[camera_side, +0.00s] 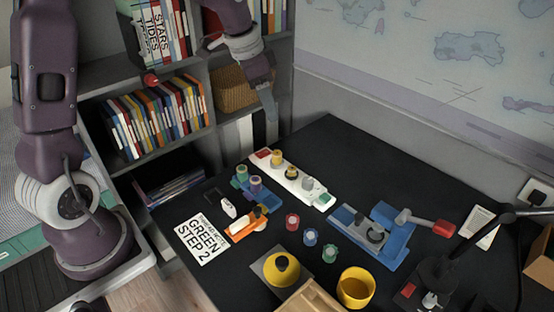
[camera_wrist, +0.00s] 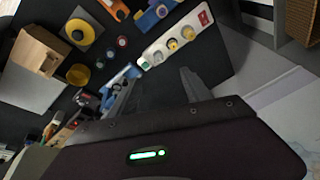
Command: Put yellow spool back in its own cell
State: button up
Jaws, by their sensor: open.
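A blue holder (camera_side: 241,185) next to the strip carries a green and a purple spool. I cannot tell which place is the yellow spool's own cell. My gripper (camera_side: 268,112) is open and empty, high above the desk's back left edge, apart from everything; its two fingers show in the wrist view (camera_wrist: 158,82).
Red (camera_side: 292,222), blue (camera_side: 310,237) and green (camera_side: 329,254) spools stand loose mid-desk. A yellow dome (camera_side: 282,268) and yellow cup (camera_side: 355,287) are in front. A blue clamp (camera_side: 390,235) with a red-ended handle stands right. Bookshelves (camera_side: 165,110) rise behind left. The back desk corner is clear.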

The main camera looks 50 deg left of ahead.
jog(key=w+a+f+m+h, duration=0.1)
jog(key=w+a+f, duration=0.25)
jog(key=f, duration=0.25)
jog(key=w+a+f, duration=0.3)
jog(key=w+f, duration=0.1)
jog(key=f, duration=0.2)
jog(key=h, duration=0.1)
send_over(276, 153)
jog(key=s, duration=0.2)
notch_tip(276, 153, down, 9)
jog(key=shift+m, duration=0.3)
jog(key=x, duration=0.2)
jog(key=a+x, duration=0.1)
jog(key=x, duration=0.4)
jog(key=shift+w+a+f, duration=0.1)
jog(key=shift+a+f, duration=0.1)
jog(key=shift+f, duration=0.15)
grip_shut()
